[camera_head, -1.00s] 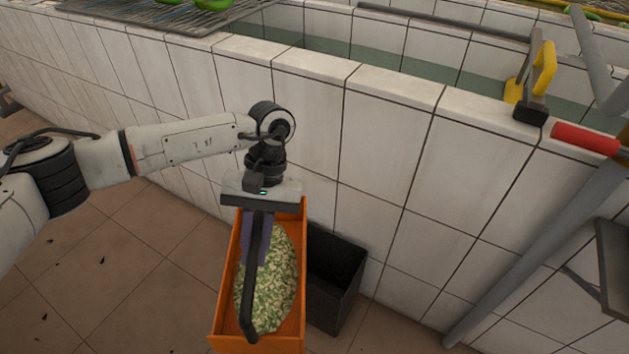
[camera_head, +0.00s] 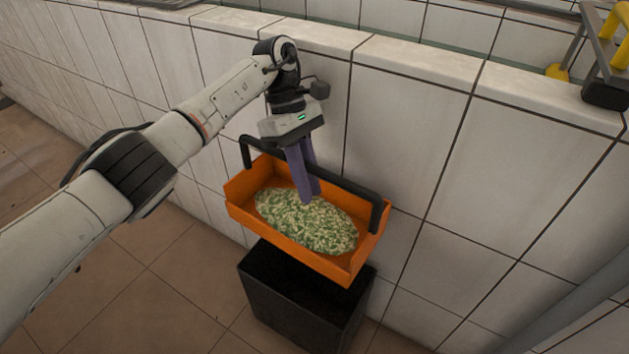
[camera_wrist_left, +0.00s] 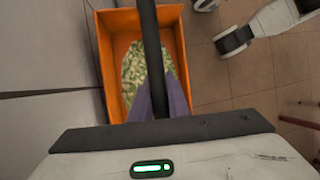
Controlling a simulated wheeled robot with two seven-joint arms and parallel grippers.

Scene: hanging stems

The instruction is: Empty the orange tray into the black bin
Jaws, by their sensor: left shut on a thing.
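The orange tray (camera_head: 240,190) holds a heap of chopped green and pale bits (camera_head: 305,222). My left gripper (camera_head: 308,180) is shut on the tray's black handle (camera_head: 345,185) and holds the tray up, roughly level. The tray is above the black bin (camera_head: 300,303), which stands on the floor by the tiled wall; the tray covers part of the bin's opening. In the left wrist view the tray (camera_wrist_left: 108,60), the handle (camera_wrist_left: 150,35) and some of the heap (camera_wrist_left: 133,65) show, with the bin out of sight. My right gripper is not in view.
The white tiled wall (camera_head: 440,130) runs close behind the tray and bin. A yellow-handled item (camera_head: 612,45) rests on its ledge at the upper right. Brown tiled floor (camera_head: 150,290) is open to the left of the bin.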

